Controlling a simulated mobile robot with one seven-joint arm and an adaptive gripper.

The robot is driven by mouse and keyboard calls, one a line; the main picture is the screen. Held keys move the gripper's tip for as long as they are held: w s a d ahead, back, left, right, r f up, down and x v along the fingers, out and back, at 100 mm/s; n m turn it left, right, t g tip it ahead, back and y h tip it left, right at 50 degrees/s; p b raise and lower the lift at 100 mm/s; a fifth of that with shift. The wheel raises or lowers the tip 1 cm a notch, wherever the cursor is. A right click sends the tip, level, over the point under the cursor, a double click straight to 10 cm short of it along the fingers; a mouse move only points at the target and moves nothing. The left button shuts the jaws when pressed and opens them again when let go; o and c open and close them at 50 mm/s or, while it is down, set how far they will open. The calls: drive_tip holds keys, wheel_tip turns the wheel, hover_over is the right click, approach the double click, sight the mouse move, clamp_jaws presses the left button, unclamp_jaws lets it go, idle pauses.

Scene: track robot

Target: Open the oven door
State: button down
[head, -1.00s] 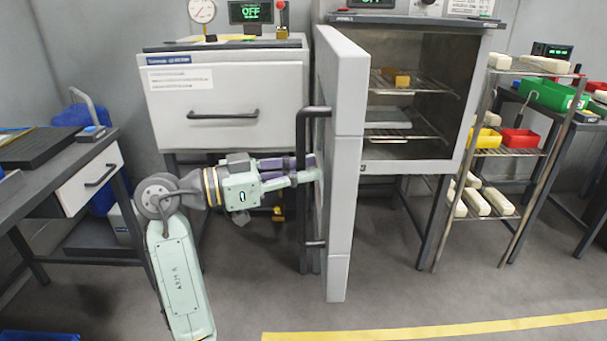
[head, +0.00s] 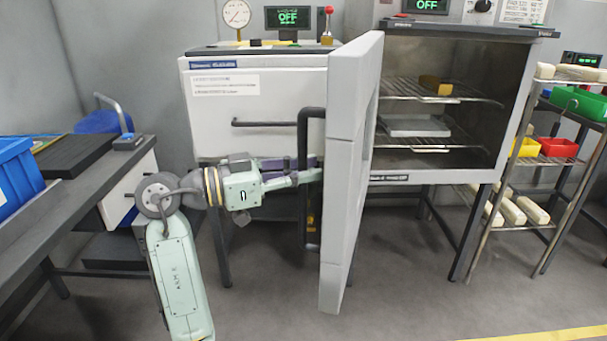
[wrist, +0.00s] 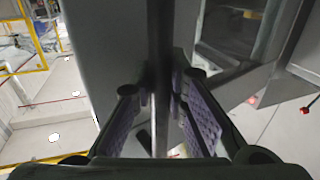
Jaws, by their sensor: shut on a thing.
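The oven (head: 399,179) stands at the right with its chamber in full view. Its thick grey door (head: 346,190) stands wide open, swung out toward the camera, and its window opening shows at a slant. A dark vertical bar handle (head: 311,226) is on the door's left-hand face. My gripper (head: 306,170) reaches in from the left and is shut on this handle around mid-height. In the wrist view the two purple-padded fingers (wrist: 160,100) stand on either side of the dark bar. The exact contact is partly hidden.
Inside the oven are wire racks with a yellow block (head: 435,86) and a grey tray (head: 415,126). A wire shelf (head: 545,163) is at the right, a bench with a blue bin (head: 16,170) at the left. The front floor is clear.

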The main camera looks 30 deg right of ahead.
drive_tip(key=shift+w+a, duration=0.3)
drive_tip(key=shift+a, duration=0.1)
drive_tip(key=c, duration=1.8)
unclamp_jaws()
drive_tip(key=shift+a, duration=0.1)
drive_tip(key=shift+o, duration=1.2)
drive_tip(key=w+a, duration=0.2)
drive_tip(key=a, duration=0.9)
drive_tip(key=shift+w+a, duration=0.2)
drive_tip(key=shift+a, duration=0.1)
